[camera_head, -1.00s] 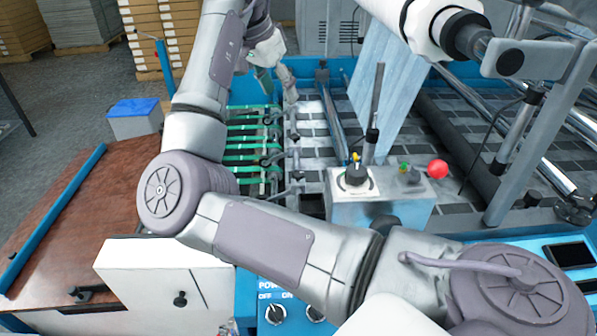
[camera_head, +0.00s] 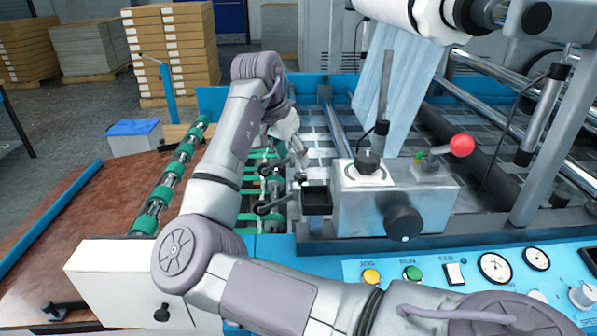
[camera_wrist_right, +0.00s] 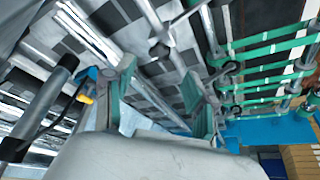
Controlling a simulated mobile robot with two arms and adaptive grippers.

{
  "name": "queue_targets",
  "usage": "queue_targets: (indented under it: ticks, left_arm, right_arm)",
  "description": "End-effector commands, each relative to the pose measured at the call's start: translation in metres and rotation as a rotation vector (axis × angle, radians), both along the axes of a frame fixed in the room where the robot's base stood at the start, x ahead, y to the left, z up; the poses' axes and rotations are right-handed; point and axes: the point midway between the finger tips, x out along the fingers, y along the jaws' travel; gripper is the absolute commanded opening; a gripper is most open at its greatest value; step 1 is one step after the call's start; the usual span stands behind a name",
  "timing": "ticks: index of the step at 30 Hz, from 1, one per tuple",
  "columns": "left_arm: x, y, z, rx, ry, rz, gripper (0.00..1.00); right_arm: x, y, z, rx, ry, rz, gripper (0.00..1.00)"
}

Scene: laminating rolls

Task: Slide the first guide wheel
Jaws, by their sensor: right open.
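My right arm reaches over the green belts to the machine's far left part. My right gripper (camera_head: 297,150) is small and partly hidden by its own wrist in the head view. In the right wrist view the gripper (camera_wrist_right: 158,75) is open, its two fingers apart with nothing between them. A dark guide wheel on a short arm (camera_head: 264,208) stands beside the belts, nearer to me than the gripper. In the right wrist view a small wheel on a rod (camera_wrist_right: 160,49) shows just beyond the fingertips. I cannot tell which wheel is the first one. My left gripper is not in view.
A grey control box (camera_head: 362,212) with a red knob (camera_head: 461,145) stands right of the gripper. A blue panel with buttons (camera_head: 470,270) lies in front. Green rollers (camera_head: 160,195) stand at left. A translucent film sheet (camera_head: 400,85) hangs behind the box.

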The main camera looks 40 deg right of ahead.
Motion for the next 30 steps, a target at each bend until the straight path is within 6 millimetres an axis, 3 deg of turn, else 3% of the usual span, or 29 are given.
queue_targets:
  ticks: [3, 9, 22, 30]
  left_arm:
    - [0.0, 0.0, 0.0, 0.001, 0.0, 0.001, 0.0]
    - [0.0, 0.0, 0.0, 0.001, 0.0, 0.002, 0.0]
    - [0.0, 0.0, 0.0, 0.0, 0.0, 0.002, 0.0]
    - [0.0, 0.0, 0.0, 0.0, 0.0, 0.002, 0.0]
  right_arm:
    - [0.0, -0.009, -0.023, 0.0, 0.001, -0.002, 0.56]
    - [0.001, -0.02, -0.047, 0.0, 0.001, 0.0, 0.56]
    - [0.002, -0.023, -0.056, 0.0, -0.001, 0.0, 0.56]
    - [0.002, -0.023, -0.056, -0.001, -0.001, -0.001, 0.11]
